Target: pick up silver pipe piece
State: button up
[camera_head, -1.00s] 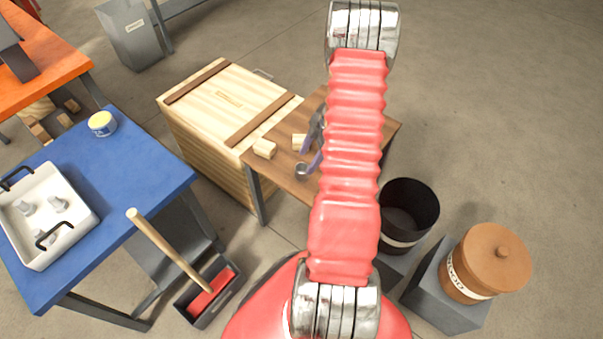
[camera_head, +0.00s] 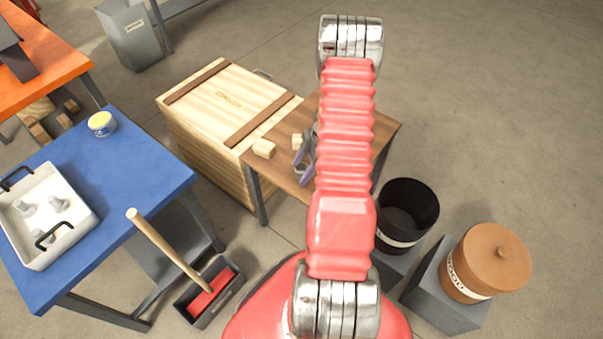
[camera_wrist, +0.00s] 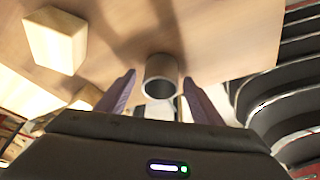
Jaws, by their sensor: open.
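The silver pipe piece (camera_wrist: 160,77) stands on the brown wooden table in the wrist view, its open round end towards me. My gripper (camera_wrist: 159,84) is open, with one purple finger to the left of the pipe and one to the right. A small gap shows between each finger and the pipe. In the head view my gripper (camera_head: 302,168) is low over the wooden table (camera_head: 283,171), partly behind my red arm. The pipe is hard to make out there, covered by the fingers.
Pale wooden blocks (camera_head: 264,148) (camera_wrist: 55,40) lie left of the gripper. A wooden crate (camera_head: 225,98) adjoins the table. A black bucket (camera_head: 409,205) and brown lidded pot (camera_head: 487,262) stand right. A white tray (camera_head: 78,222) with grey fittings is on the blue table (camera_head: 150,165).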

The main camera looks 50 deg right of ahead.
jog(key=shift+f, duration=0.1)
dwell(0.5)
jog(key=c, duration=1.2)
notch_tip(320, 180, up, 10)
dwell(0.3)
dwell(0.5)
